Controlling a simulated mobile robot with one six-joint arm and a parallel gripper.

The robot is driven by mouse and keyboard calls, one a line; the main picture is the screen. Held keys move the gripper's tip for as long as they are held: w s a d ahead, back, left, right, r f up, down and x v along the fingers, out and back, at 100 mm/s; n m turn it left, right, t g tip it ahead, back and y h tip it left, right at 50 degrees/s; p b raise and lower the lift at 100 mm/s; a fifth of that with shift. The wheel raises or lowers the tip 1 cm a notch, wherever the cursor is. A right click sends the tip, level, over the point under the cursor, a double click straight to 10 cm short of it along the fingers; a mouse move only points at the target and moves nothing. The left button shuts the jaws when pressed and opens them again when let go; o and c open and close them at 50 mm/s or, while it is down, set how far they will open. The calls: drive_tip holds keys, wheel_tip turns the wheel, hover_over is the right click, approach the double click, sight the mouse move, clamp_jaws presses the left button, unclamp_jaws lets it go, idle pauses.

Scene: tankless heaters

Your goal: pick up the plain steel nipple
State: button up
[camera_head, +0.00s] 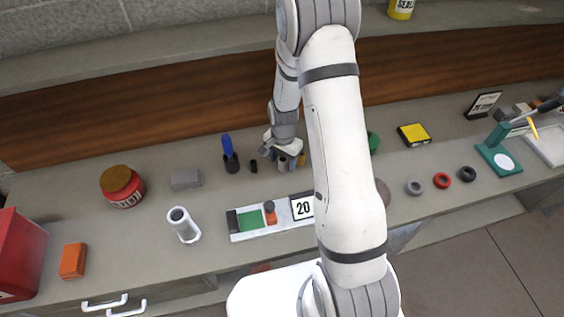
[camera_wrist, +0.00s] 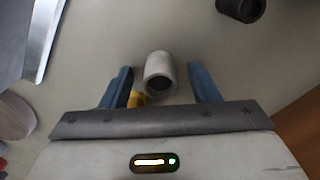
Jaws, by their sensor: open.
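A light grey hollow cylinder, which looks like the plain steel nipple (camera_wrist: 160,72), is between the blue fingers of my gripper (camera_wrist: 162,78) in the wrist view. Gaps show on both sides, so neither finger appears to touch it. A brass-yellow piece (camera_wrist: 138,98) shows beside it, near the left finger. In the head view my gripper (camera_head: 283,156) is low over the bench behind my arm, open. The nipple is small and partly hidden there.
A small black cylinder (camera_head: 253,166) stands left of my gripper; a dark cylinder (camera_wrist: 241,8) shows in the wrist view. Further left are a blue-topped tool (camera_head: 227,146) and grey block (camera_head: 185,180). A tray (camera_head: 245,236) lies in front. The wooden back panel (camera_head: 150,113) rises behind.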

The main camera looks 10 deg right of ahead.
drive_tip(key=c, duration=1)
drive_tip(key=shift+c, duration=0.3)
drive_tip(key=shift+r, duration=0.1)
